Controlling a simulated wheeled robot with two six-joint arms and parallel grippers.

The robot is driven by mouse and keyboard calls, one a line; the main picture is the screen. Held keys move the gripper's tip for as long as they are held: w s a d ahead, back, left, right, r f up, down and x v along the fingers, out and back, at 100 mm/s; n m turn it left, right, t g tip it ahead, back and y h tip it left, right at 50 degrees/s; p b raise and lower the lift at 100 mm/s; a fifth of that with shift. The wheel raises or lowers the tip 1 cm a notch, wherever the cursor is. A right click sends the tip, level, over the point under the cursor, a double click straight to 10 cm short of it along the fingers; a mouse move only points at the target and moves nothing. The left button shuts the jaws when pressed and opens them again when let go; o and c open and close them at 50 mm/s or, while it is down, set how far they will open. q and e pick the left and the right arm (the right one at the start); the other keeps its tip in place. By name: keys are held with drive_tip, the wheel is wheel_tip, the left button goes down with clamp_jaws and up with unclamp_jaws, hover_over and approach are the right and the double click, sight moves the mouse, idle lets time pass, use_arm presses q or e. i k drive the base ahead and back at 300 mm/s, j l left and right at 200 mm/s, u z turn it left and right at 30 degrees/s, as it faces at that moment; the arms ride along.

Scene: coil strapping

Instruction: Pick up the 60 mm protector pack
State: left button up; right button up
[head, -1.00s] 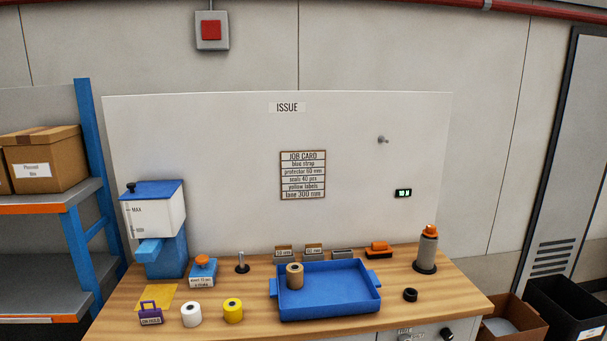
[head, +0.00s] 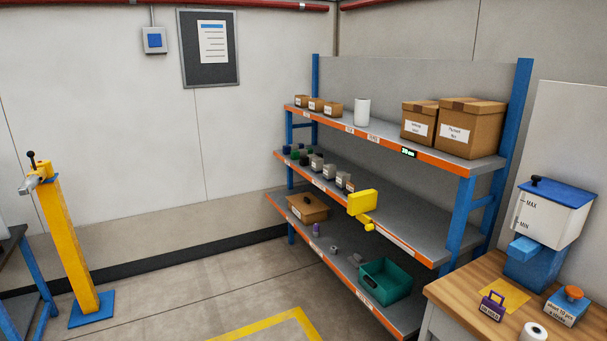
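No pack can be read as the 60 mm protector pack; the small labels are too tiny to read. Several small brown cartons (head: 316,105) with white labels stand at the left end of the shelf unit's top shelf. A row of small grey-and-brown labelled packs (head: 329,171) stands on the middle shelf, beside small dark and green items (head: 297,153). Neither of my grippers is in view.
The blue-and-orange shelf unit (head: 372,136) also holds a white roll (head: 362,112), large cartons (head: 471,128), a yellow tool (head: 362,203) and a green crate (head: 385,279). A yellow post (head: 68,245) stands left. The wooden bench (head: 452,291) is at right. Floor between is clear.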

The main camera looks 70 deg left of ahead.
sight(317, 163)
drive_tip(key=j+u, duration=0.2)
drive_tip(key=u, duration=0.2)
drive_tip(key=j+u, duration=0.25)
drive_tip(key=u, duration=0.2)
drive_tip(key=j+u, duration=0.2)
drive_tip(key=u, duration=0.2)
drive_tip(key=i+j+u, duration=0.1)
drive_tip(key=j, duration=0.3)
drive_tip(key=i+j+u, duration=0.1)
drive_tip(key=j, duration=0.25)
drive_tip(key=i+j+u, duration=0.15)
drive_tip(key=j, duration=0.2)
drive_tip(key=i+j+u, duration=0.1)
drive_tip(key=i+j, duration=0.15)
drive_tip(key=i+j+u, duration=0.1)
drive_tip(key=j, duration=0.35)
drive_tip(key=i, duration=0.1)
